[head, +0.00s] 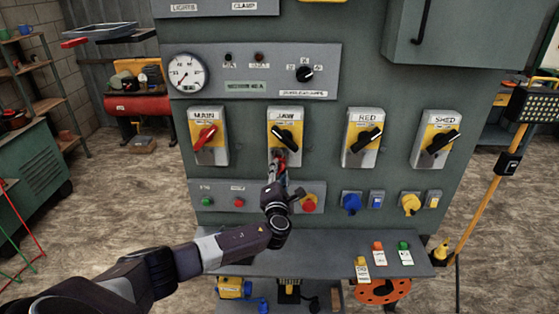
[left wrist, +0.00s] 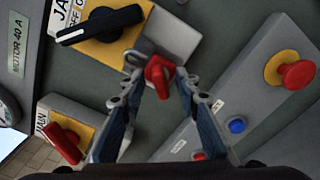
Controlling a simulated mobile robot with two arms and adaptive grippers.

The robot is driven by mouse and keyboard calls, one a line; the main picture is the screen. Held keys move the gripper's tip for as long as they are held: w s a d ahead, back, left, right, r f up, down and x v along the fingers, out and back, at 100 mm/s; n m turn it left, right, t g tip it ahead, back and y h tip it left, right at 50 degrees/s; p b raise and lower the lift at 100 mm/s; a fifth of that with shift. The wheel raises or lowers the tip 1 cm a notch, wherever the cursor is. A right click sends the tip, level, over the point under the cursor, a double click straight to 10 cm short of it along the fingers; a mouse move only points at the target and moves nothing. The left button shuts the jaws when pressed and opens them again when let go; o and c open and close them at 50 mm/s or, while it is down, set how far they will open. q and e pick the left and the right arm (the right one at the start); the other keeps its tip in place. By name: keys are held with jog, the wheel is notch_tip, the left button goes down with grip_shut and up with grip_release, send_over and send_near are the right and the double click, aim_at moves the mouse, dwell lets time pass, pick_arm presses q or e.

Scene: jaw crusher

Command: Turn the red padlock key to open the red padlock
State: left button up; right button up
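My left gripper (head: 279,164) reaches the panel just below the JAW switch box (head: 286,114). A small red part (left wrist: 159,74), which looks like the red padlock or its key, lies between its fingertips in the left wrist view. The fingertips (left wrist: 158,80) stand close on both sides of it; whether they touch it is unclear. I cannot tell the key apart from the padlock body. In the head view, the gripper hides most of the red part. The black JAW handle (left wrist: 100,25) sits just above, tilted on its yellow plate. My right gripper is not in view.
The MAIN box with its red handle (head: 206,135) is to the left. The RED box (head: 363,138) and SHED box (head: 436,139) are to the right. A lower button strip has a red mushroom button (head: 309,204). A shelf (head: 330,263) with several tagged padlocks juts out below.

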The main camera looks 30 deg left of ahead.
pick_arm(q)
jog(key=shift+s+f, duration=0.1)
jog(key=v, duration=0.8)
dwell(1.0)
jog(key=shift+f, duration=0.1)
dwell(0.4)
